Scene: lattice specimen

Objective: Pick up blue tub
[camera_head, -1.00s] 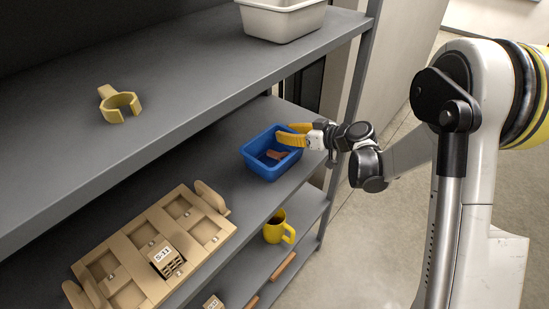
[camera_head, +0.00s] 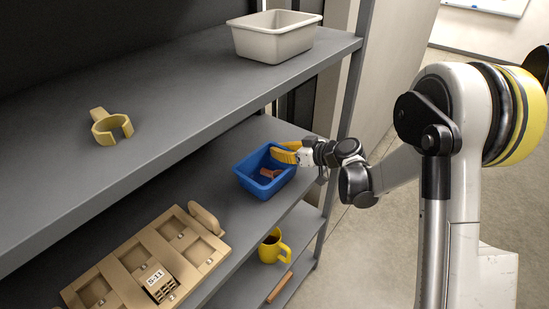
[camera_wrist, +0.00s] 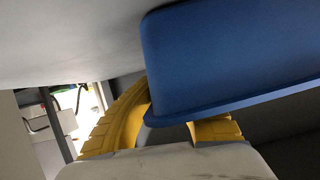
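The blue tub (camera_head: 252,184) stands on the middle shelf near its right end, with reddish-brown pieces inside. My gripper (camera_head: 284,154) reaches in from the right, its yellow fingers at the tub's right rim and close together. In the wrist view the tub's blue wall (camera_wrist: 230,55) and rim fill the upper right. The yellow fingers (camera_wrist: 165,125) curve up to the rim, and their tips are partly hidden behind the tub. They appear closed on the rim. The tub looks level and still rests on the shelf.
A grey-white bin (camera_head: 275,43) and a yellow ring holder (camera_head: 111,130) stand on the upper shelf (camera_head: 170,95). A tan compartment tray (camera_head: 125,262) lies left of the tub. A yellow mug (camera_head: 271,250) stands on the lower shelf. A shelf post (camera_head: 354,95) rises beside my wrist.

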